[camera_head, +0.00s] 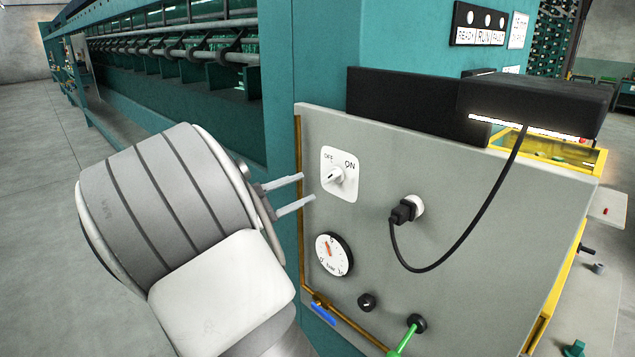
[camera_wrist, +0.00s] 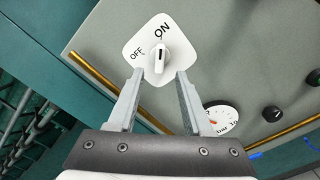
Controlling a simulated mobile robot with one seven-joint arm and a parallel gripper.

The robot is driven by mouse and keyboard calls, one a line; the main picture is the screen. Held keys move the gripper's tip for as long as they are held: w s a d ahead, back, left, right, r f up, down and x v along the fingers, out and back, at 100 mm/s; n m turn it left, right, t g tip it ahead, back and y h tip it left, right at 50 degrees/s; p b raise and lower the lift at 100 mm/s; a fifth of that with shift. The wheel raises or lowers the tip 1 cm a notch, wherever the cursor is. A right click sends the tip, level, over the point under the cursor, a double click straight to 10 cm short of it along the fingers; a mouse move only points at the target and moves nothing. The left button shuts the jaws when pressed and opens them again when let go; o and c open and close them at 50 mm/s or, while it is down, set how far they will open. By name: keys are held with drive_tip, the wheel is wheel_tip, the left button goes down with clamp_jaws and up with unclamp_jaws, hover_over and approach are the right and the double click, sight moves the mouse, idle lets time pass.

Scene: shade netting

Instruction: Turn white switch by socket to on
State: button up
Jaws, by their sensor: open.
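The white switch (camera_head: 334,176) is a rounded white plate with a white rotary knob, on the upper left of a grey panel. Its plate reads OFF at the left and ON at the right. In the wrist view the knob (camera_wrist: 158,58) shows a dark mark on its front; I cannot tell for sure which label it points to. My gripper (camera_head: 308,188) is open and empty, just left of the switch. In the wrist view its fingertips (camera_wrist: 160,73) lie either side of the knob's lower part, apparently short of it. The socket (camera_head: 417,205) holds a black plug to the right.
A round gauge (camera_head: 333,255) sits below the switch. A black cable (camera_head: 460,245) loops from the plug to a dark box (camera_head: 540,100). A brass pipe (camera_head: 300,220) with a blue handle (camera_head: 323,314) runs along the panel's left edge. A green lever (camera_head: 405,340) sticks out below.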

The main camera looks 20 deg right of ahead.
drive_tip(key=v, duration=0.9)
drive_tip(key=shift+a, duration=0.15)
drive_tip(key=shift+s, duration=0.1)
